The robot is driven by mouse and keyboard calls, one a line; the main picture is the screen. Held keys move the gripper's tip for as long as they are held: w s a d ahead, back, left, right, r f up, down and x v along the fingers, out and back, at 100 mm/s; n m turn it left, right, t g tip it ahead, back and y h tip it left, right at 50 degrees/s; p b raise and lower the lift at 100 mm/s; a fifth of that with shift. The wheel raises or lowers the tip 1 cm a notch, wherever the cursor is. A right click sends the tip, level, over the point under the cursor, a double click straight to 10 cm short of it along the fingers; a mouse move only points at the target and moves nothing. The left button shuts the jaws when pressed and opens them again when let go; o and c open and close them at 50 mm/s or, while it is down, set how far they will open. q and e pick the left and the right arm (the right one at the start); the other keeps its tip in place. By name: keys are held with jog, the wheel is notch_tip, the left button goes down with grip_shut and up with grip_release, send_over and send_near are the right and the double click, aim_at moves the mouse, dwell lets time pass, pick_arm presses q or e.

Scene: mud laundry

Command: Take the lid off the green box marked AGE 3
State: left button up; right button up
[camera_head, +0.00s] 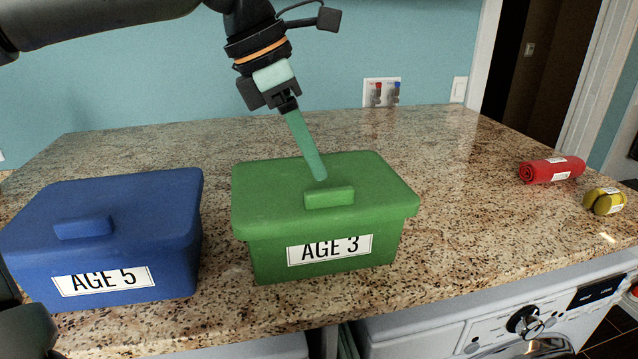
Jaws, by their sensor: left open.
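The green box (322,258) marked AGE 3 stands upright on the granite counter. Its green lid (270,195) is on, with a raised block handle (329,197) in the middle. My left gripper (319,178) comes down from above, its teal finger tip at the back edge of the handle. From this angle one finger hides the other, and I cannot tell whether the tip touches the lid. The gripper is open and holds nothing. My right gripper does not show; a dark arm part is at the lower left edge.
A blue lidded box (150,225) marked AGE 5 stands to the left with a narrow gap. A red roll (551,170) and a yellow roll (604,201) lie at the right. The counter (455,200) between them and the green box is clear. A white washer (430,335) is below.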

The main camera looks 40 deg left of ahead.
aim_at(328, 190)
pick_arm(q)
jog(key=x, duration=0.4)
jog(key=shift+s+d+f+p, duration=0.15)
jog(key=shift+s+d+p, duration=0.15)
jog(key=shift+d, duration=0.05)
jog(key=shift+w+d+f, duration=0.1)
jog(key=shift+w+f, duration=0.1)
jog(key=shift+f, duration=0.3)
grip_shut()
